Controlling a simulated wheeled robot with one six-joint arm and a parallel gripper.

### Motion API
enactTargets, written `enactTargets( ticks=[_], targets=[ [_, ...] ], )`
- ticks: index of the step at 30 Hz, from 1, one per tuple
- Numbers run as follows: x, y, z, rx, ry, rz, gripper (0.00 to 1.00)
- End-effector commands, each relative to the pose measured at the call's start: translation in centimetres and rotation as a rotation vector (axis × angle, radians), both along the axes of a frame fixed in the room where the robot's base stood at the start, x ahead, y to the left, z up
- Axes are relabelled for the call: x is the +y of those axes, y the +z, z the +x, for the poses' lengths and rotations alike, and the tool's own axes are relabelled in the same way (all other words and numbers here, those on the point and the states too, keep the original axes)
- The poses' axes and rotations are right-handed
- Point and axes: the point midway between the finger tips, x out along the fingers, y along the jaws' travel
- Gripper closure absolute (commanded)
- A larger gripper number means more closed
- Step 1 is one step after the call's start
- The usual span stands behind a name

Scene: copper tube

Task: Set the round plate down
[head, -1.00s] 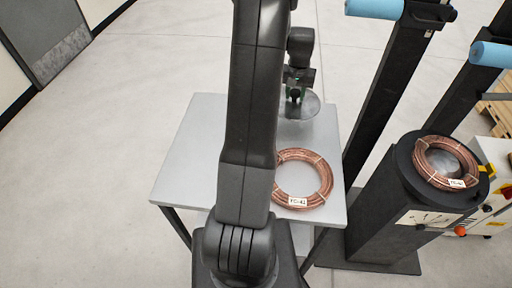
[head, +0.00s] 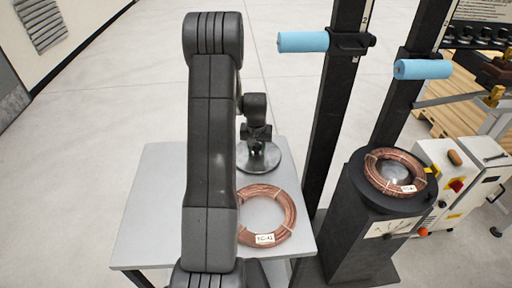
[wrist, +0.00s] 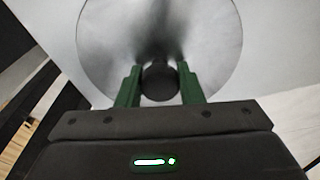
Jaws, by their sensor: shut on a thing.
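The round plate (head: 271,163) is a grey metal disc with a dark central knob (wrist: 160,82). In the head view it is at the back right of the grey table (head: 160,205), behind a copper tube coil. My gripper (head: 259,150) is above it, pointing down. In the wrist view the green fingers of my gripper (wrist: 160,76) are shut on the knob, with the plate (wrist: 108,40) spread out beyond them. I cannot tell whether the plate touches the tabletop.
A copper coil (head: 286,208) with a label lies on the table's right side. Another coil (head: 380,180) sits on a black pedestal (head: 350,225) to the right. Dark posts with blue rollers (head: 302,42) stand behind. The table's left side looks clear.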

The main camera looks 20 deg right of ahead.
Motion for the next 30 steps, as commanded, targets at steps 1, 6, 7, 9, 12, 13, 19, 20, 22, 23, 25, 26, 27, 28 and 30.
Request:
enactTargets(
  ticks=[1, 6, 7, 9, 12, 13, 19, 20, 22, 23, 25, 26, 27, 28, 30],
  targets=[
    [0.0, -0.2, 0.0, -0.001, 0.0, 0.0, 1.0],
    [0.0, -0.3, 0.1, -0.003, 0.0, -0.001, 1.0],
    [0.0, -0.3, 0.1, -0.003, 0.0, -0.001, 1.0],
    [0.0, -0.4, 0.1, -0.003, 0.0, -0.001, 1.0],
    [0.0, -0.6, 0.0, -0.002, 0.0, -0.001, 0.61],
    [0.0, -0.6, 0.0, -0.002, 0.0, -0.001, 0.55],
    [0.0, -0.5, 0.0, -0.002, 0.0, -0.001, 0.45],
    [0.0, -0.5, 0.0, -0.001, 0.0, 0.0, 0.45],
    [0.0, -0.5, 0.0, -0.001, 0.0, 0.0, 0.45],
    [0.0, -0.5, 0.0, -0.002, 0.0, -0.001, 0.45],
    [0.0, -0.2, 0.0, -0.002, 0.0, -0.001, 0.45],
    [0.0, -0.1, 0.0, -0.002, 0.0, -0.001, 0.45],
    [0.0, 0.2, 0.0, -0.004, 0.0, -0.002, 0.45],
    [0.0, 0.5, 0.0, -0.005, 0.0, -0.002, 0.45],
    [0.0, 1.5, -0.1, -0.005, 0.0, -0.002, 0.45]
  ],
)
